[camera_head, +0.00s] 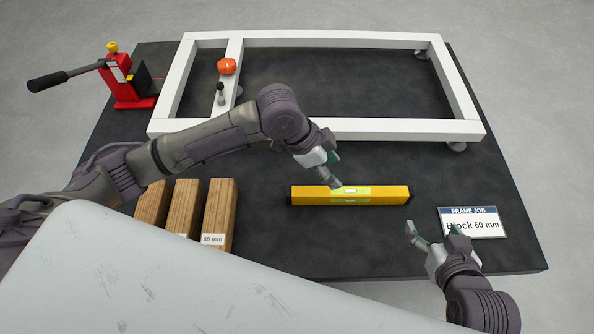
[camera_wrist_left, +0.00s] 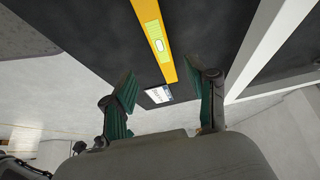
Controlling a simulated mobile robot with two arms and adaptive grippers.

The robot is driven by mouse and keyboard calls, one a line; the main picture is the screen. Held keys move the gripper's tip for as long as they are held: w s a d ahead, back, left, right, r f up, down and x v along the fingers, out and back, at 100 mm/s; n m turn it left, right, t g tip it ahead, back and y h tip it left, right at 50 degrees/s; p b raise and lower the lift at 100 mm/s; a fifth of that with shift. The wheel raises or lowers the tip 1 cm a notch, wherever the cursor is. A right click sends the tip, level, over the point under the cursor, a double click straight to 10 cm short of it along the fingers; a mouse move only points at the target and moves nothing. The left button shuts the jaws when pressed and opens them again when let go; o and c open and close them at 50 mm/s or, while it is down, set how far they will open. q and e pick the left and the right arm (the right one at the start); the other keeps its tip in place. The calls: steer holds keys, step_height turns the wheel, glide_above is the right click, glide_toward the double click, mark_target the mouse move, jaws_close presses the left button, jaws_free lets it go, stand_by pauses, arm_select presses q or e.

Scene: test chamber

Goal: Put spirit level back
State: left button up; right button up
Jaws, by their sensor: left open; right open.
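The yellow spirit level (camera_head: 380,195) lies flat on the dark table, in front of the white frame. It also shows in the left wrist view (camera_wrist_left: 151,22), beyond and between the fingers. My left gripper (camera_head: 331,178) is open and empty, just above the middle of the level, with its fingers partly over the level in the head view. In the left wrist view, its green-padded fingers (camera_wrist_left: 166,97) are spread apart with nothing between them. My right gripper (camera_head: 430,232) is open and empty, to the right of the level and beside the sign.
A white frame (camera_head: 400,129) stands at the back, with an orange knob (camera_head: 226,66) on it. A red jack (camera_head: 128,88) is at the back left. Wooden blocks (camera_head: 219,205) stand front left. The table (camera_head: 340,235) is clear in front of the level.

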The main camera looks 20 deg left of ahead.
arm_select(q)
steer(key=s+d+r+n+t+h, duration=0.1)
steer(key=s+d+n+t+h, duration=0.1)
steer(key=s+d+n+t, duration=0.15)
steer(key=s+a+n+t+y, duration=0.2)
steer(key=a+n+y, duration=0.1)
steer(key=a, duration=0.4)
steer(key=s+a+n+t+y, duration=0.2)
steer(key=a+n, duration=0.3)
steer(key=a, duration=0.3)
steer(key=shift+s+t+y, duration=0.4)
steer(key=shift+s+t, duration=0.05)
steer(key=shift+d+n, duration=0.1)
steer(key=shift+n, duration=0.15)
